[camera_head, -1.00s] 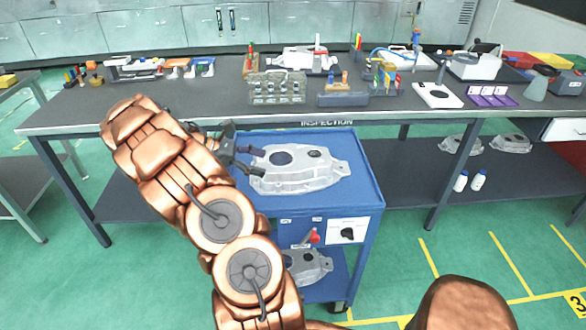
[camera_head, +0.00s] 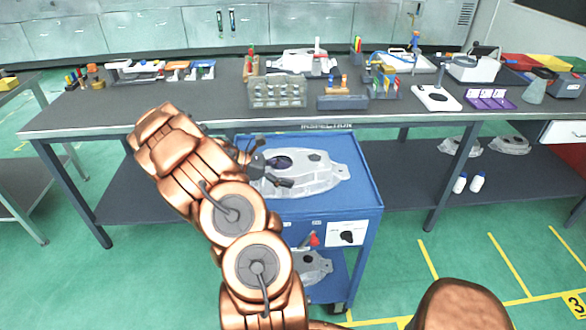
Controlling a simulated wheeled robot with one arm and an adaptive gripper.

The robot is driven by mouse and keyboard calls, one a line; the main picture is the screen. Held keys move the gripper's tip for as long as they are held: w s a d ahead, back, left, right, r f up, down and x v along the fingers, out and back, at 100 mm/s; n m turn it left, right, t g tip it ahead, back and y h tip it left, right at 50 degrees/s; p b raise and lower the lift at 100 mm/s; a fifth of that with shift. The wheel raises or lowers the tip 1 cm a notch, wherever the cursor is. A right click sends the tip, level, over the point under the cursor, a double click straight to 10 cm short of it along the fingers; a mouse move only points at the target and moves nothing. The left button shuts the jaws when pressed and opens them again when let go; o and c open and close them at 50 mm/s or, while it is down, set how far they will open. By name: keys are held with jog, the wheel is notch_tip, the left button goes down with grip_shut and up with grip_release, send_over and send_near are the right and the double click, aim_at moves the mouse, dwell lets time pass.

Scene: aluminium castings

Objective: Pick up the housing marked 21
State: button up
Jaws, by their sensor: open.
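A grey cast aluminium housing (camera_head: 318,175) lies on the top shelf of the blue cart (camera_head: 365,196) in the middle of the view. No number can be read on it from here. My gripper (camera_head: 286,172) is open at the housing's left end, with its dark fingers over or beside that end. I cannot tell whether they touch it. My copper-coloured arm hides the cart's left side. A second housing (camera_head: 316,267) lies on the cart's lower shelf, partly hidden by my arm.
The dark inspection bench (camera_head: 215,115) stands right behind the cart, with racks, tools and another casting (camera_head: 300,62) on it. Two more castings (camera_head: 510,145) and white bottles (camera_head: 478,182) are on its lower shelf.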

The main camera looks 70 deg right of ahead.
grip_shut()
dwell(0.6)
